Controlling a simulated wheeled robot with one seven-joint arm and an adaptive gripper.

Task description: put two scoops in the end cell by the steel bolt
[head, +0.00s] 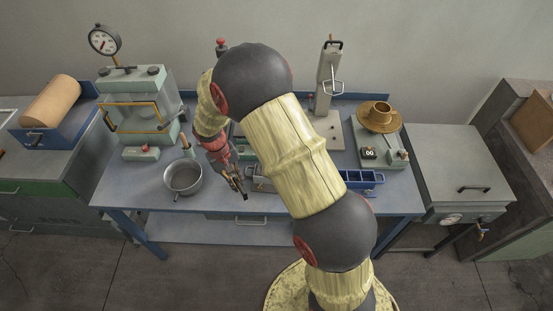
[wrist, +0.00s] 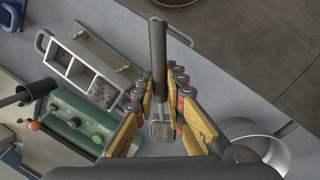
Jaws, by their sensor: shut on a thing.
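My gripper (wrist: 165,82) is shut on a scoop with a long dark handle (wrist: 158,45) and a small metal end (wrist: 160,131); whether the scoop holds anything is unclear. In the head view my gripper (head: 236,182) is just right of the pot. A grey metal mould with a row of cells (wrist: 92,72) lies left of the gripper in the wrist view. Its two end cells look grey inside and the middle one paler. Two brass-coloured fittings (wrist: 124,67) sit along one side. I cannot make out a steel bolt. My arm partly hides the mould in the head view.
A metal pot (head: 183,178) stands left of the gripper; it also shows in the wrist view (wrist: 278,150). A green control box (wrist: 80,122) is beside the mould. A blue divided tray (head: 362,178) sits at the bench's right front. The bench front between pot and edge is clear.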

